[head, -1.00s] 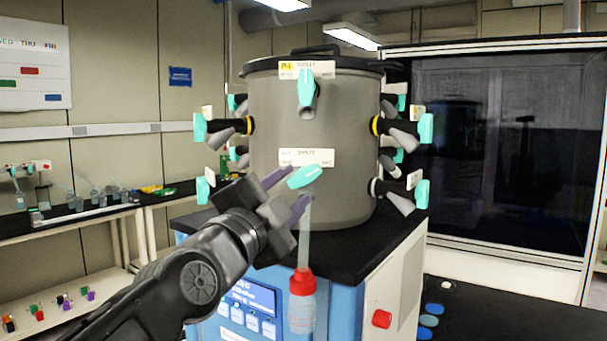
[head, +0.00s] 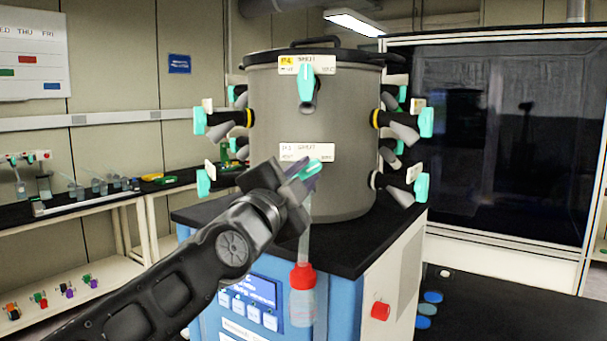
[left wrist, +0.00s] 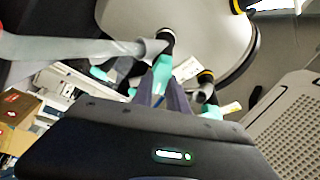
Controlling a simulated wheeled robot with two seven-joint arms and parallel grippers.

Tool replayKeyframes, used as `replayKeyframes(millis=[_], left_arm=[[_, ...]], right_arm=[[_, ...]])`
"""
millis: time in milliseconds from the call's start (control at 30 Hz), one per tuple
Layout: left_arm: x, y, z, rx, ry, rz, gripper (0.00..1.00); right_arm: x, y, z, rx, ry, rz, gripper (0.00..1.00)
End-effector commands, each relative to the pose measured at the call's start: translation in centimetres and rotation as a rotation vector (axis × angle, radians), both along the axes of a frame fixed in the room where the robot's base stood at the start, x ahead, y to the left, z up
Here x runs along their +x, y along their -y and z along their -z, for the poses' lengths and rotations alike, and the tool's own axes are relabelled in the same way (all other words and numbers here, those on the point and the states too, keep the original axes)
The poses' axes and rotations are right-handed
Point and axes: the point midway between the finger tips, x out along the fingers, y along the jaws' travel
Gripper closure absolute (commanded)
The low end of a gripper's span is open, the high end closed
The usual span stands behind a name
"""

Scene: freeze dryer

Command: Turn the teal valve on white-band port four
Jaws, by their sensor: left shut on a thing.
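The grey drum (head: 345,130) of the freeze dryer carries ports with teal valves on two levels. The teal valve on the lower front port (head: 310,170) sits below a white label (head: 306,152). My left gripper (head: 308,182) is shut on this teal valve, which is tilted up to the right. In the left wrist view the teal valve (left wrist: 162,70) shows between the purple-grey fingers. A clear flask with a red collar (head: 302,278) hangs below this port. The upper front teal valve (head: 305,84) stands upright under a yellow-marked label. My right gripper is out of view.
Side ports with teal valves, such as the right one (head: 426,122), stick out from the drum. The black top (head: 350,245) of the blue cabinet lies under the drum. A bench with glassware (head: 85,200) runs along the left wall.

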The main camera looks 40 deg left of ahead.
Motion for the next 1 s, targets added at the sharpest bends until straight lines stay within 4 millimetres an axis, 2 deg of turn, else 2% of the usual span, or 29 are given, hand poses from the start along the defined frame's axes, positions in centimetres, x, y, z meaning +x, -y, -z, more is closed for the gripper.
replayKeyframes(millis=[33,167,667,1000], left_arm=[[0.0,0.0,0.1,0.000,-0.002,0.001,0.89],[0.0,0.0,0.1,0.000,-0.002,0.001,1.00],[0.1,0.1,0.2,-0.010,0.002,0.002,1.00],[0.1,0.0,0.5,-0.111,0.064,-0.001,1.00]], right_arm=[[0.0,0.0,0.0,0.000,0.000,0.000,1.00],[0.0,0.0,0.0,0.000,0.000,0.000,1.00],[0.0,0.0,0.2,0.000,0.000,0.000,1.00],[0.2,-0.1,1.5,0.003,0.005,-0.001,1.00]])
